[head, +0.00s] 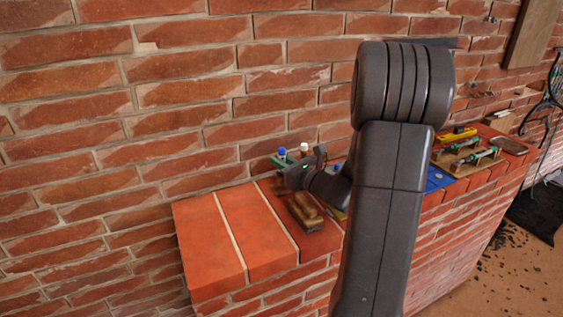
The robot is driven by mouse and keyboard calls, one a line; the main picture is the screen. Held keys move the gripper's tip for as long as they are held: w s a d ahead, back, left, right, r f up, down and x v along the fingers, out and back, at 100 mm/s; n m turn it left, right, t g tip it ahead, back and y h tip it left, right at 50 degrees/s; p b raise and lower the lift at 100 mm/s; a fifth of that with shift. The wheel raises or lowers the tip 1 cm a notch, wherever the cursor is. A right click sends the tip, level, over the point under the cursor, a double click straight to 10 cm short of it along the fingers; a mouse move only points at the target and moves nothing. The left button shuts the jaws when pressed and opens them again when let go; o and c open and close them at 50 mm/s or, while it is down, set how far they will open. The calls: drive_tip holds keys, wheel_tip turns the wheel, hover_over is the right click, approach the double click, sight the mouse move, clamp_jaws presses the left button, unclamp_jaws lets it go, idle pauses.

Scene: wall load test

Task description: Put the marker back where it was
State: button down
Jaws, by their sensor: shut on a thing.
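My gripper (281,184) is low over the red brick ledge (215,236), near its back edge by the wall. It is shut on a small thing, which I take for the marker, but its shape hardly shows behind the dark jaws. Just behind the gripper, a green holder (277,162) stands near the wall. A blue cap (282,153) and a white cap (304,148) show above it. I cannot tell whether either belongs to the marker. My own arm hides the middle of the ledge.
A wooden-handled brush or float (309,214) lies just right of and in front of the gripper. Right of my arm are a blue item (437,180), a yellow level (458,135) and green-handled tools (474,158). The ledge's left end is clear.

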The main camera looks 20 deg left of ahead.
drive_tip(key=shift+f, duration=0.2)
drive_tip(key=c, duration=1.3)
unclamp_jaws()
drive_tip(key=shift+r, duration=0.1)
drive_tip(key=shift+c, duration=0.2)
drive_tip(key=shift+r, duration=0.15)
drive_tip(key=v, duration=1.2)
drive_tip(key=shift+s+b, duration=0.1)
drive_tip(key=shift+b, duration=0.3)
drive_tip(key=shift+a, duration=0.1)
